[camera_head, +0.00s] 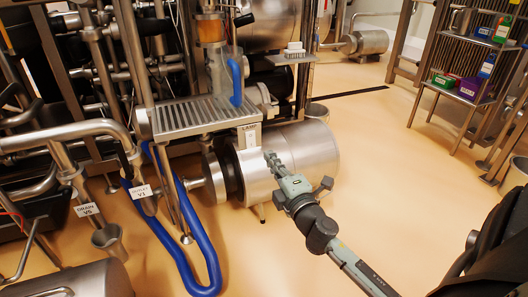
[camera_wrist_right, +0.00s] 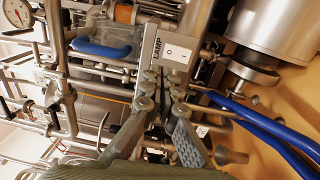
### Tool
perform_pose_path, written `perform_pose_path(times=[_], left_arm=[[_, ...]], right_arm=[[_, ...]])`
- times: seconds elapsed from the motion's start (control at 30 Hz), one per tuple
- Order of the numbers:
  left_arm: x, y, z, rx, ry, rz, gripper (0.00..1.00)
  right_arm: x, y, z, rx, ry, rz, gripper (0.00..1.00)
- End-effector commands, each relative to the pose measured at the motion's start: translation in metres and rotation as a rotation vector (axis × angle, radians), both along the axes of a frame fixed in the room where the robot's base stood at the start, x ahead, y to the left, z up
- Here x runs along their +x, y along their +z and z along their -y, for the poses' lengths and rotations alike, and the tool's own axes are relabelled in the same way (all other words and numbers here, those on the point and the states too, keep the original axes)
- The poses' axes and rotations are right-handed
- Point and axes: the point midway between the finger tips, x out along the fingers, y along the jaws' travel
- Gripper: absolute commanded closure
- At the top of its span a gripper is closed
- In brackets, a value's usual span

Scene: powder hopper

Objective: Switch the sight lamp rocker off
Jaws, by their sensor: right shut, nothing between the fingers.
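The sight lamp switch box (camera_head: 249,137), a small pale box marked LAMP, stands at the right end of the slatted metal shelf, above the steel motor drum. In the right wrist view the same box (camera_wrist_right: 150,60) shows a white rocker (camera_wrist_right: 178,54) with small dark marks; which side is pressed in cannot be told. My right gripper (camera_head: 271,160) is shut and empty, a little below and right of the box in the head view. Its fingertips (camera_wrist_right: 162,97) appear just below the rocker in the wrist view; contact cannot be made out. My left gripper is out of view.
The slatted shelf (camera_head: 190,118) and steel motor drum (camera_head: 300,158) lie close around the switch. A blue hose (camera_head: 193,235) hangs to the left. A clear jug with a blue handle (camera_head: 235,82) stands on the shelf.

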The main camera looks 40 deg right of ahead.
Motion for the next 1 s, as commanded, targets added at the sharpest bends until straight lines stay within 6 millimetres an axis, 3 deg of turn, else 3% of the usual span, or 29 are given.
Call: perform_pose_path(times=[0.23, 1.0], left_arm=[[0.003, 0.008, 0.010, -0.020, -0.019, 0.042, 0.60], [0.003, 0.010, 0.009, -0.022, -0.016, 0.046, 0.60]], right_arm=[[-0.022, 0.003, -0.005, 0.000, 0.000, 0.000, 1.00], [-0.023, 0.003, -0.005, 0.000, 0.000, 0.000, 1.00]])
